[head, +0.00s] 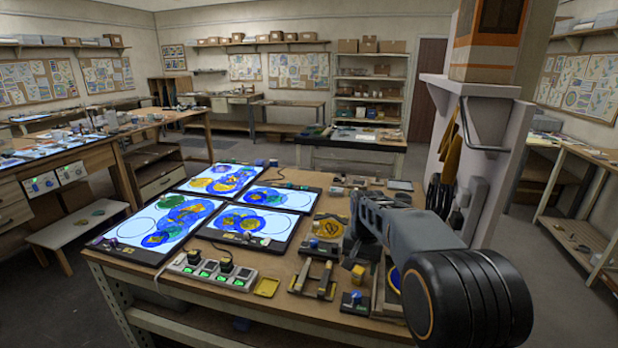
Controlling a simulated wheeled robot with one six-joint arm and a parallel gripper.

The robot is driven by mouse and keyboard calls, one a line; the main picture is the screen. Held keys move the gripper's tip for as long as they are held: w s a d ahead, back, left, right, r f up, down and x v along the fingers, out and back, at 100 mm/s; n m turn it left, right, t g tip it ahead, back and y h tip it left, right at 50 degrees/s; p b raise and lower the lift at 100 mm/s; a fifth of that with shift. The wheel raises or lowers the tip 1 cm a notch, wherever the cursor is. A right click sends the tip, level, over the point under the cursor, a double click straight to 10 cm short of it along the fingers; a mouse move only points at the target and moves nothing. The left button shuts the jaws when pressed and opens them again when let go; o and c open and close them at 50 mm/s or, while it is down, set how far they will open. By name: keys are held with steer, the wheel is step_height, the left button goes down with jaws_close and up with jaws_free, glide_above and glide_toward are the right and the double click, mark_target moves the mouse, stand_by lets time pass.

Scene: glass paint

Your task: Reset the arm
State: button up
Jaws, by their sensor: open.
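My arm reaches in from the lower right, with a large black joint nearest me and a grey link running left over the right part of the workbench (272,288). My gripper (356,207) is at the far end of that link, small and dark, above the bench top. It is open, and I see nothing held in it. The link hides part of the bench behind it.
Lit panels with blue and yellow glass pieces, such as the front left panel (122,240), fill the bench's left half. A power strip (212,270), yellow tray (266,287) and small tools lie in front. A wide pillar (480,150) with hanging tools stands right of the bench.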

steer(key=s+r+n+t, duration=0.1)
steer(key=s+n+t, duration=0.2)
steer(key=s, duration=1.9)
steer(key=shift+s+a+n+t, duration=0.15)
steer(key=shift+s+n+t, duration=0.2)
steer(key=shift+n, duration=0.45)
